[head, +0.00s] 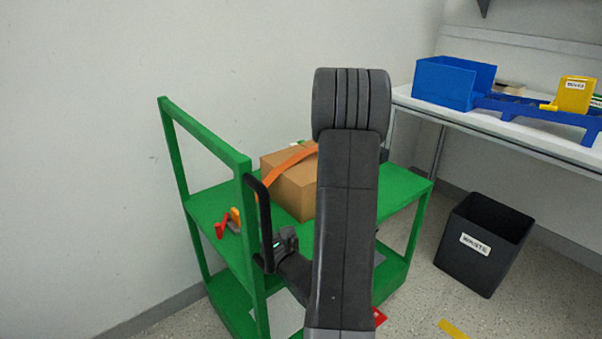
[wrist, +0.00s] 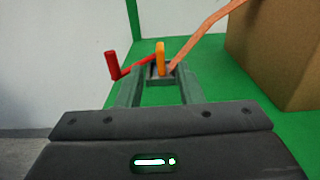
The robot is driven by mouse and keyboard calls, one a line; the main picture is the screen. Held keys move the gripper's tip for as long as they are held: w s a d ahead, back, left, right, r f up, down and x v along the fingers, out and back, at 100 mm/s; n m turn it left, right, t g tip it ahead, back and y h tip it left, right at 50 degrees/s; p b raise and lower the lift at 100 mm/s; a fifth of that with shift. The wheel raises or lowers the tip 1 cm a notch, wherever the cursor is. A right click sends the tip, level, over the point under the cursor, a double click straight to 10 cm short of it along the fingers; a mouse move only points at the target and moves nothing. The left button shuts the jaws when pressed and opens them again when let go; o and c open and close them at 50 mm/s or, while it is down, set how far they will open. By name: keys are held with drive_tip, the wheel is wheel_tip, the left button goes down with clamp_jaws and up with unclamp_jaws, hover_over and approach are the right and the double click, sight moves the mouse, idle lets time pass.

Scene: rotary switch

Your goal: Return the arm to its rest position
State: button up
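A small device with a red crank-like handle (head: 222,225) and an upright orange lever (head: 235,216) sits on the green cart's (head: 400,184) top shelf, left of a cardboard box. In the wrist view the red handle (wrist: 111,64) and orange lever (wrist: 160,57) show just beyond my gripper (wrist: 158,92). Its two fingers are apart, with green shelf visible between them. The device's grey base lies at or just past the fingertips; I cannot tell if they touch it. My dark arm rises in front of the cart in the head view and hides part of the box.
The cardboard box (head: 290,188) has an orange strap (head: 287,167) across it. The cart's green upright frame stands at its left. A black waste bin (head: 483,245) is on the floor at right. A bench with a blue bin (head: 452,82) and yellow bin (head: 577,95) stands behind it.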

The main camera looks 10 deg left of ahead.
sight(234, 208)
drive_tip(key=b+x, duration=0.1)
drive_tip(key=x, duration=1)
drive_tip(key=shift+f, duration=0.1)
drive_tip(key=shift+w+a, duration=0.15)
drive_tip(key=shift+r+p, duration=0.65)
drive_tip(key=shift+r, duration=1.05)
